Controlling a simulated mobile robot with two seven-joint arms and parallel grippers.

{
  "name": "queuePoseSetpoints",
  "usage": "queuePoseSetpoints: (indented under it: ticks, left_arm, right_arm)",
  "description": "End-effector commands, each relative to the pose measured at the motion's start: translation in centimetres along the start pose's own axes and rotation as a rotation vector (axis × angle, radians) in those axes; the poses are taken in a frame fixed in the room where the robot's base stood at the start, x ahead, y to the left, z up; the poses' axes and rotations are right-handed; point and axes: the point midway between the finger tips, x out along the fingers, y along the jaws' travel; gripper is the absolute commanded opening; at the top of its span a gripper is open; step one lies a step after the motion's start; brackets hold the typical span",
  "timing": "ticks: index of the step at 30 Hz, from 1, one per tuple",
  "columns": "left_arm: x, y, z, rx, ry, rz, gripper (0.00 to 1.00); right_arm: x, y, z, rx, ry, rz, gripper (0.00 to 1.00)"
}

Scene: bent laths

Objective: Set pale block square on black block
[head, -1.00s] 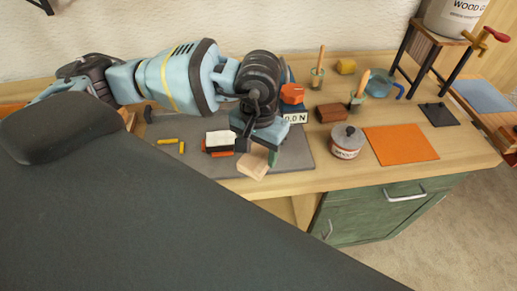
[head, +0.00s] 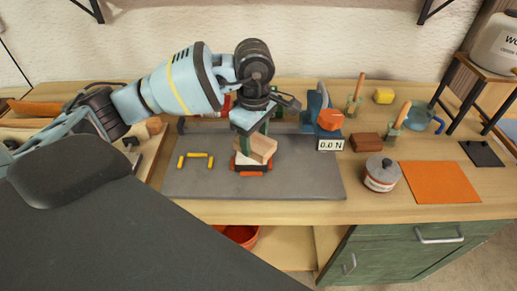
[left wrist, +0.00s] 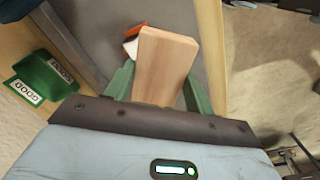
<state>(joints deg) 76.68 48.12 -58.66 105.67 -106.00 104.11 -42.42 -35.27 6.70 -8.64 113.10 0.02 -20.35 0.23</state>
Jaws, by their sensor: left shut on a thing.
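My left gripper (head: 255,139) is shut on the pale block (head: 261,149), a plain light-wood piece. The pale block also shows in the left wrist view (left wrist: 167,62), between the two green fingers. In the head view it is over the black block (head: 240,167), which has a white top and orange-red parts along its sides. The pale block looks turned relative to the black block and hides much of its top. I cannot tell whether the two touch. In the left wrist view, only white and orange-red bits show past the pale block's left edge. My right gripper is not in view.
The grey mat (head: 310,180) is clear to the right. Yellow pieces (head: 197,155) lie on its left. A force gauge reading 0.0 N (head: 331,144) stands behind right. A lidded pot (head: 381,174) and an orange sheet (head: 438,182) are farther right.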

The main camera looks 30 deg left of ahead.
Motion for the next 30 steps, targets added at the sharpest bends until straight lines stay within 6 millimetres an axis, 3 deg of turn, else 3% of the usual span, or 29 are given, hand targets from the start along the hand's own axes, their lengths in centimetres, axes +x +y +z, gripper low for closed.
queuePoseSetpoints:
  ticks: [6, 12, 23, 30]
  left_arm:
    - [-0.1, 1.4, -1.8, -0.374, -0.005, -0.012, 0.30]
    - [-0.2, 2.0, -2.6, -0.561, -0.005, -0.018, 0.30]
    - [-0.1, 2.1, -2.8, -0.602, -0.006, -0.019, 0.30]
    - [1.2, 2.1, -2.8, -0.601, -0.005, -0.021, 0.30]
  right_arm:
    - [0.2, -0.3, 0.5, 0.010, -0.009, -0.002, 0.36]
    - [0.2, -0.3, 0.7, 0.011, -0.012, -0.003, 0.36]
    - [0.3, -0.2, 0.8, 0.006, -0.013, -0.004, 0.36]
    - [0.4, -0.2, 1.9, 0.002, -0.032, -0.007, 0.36]
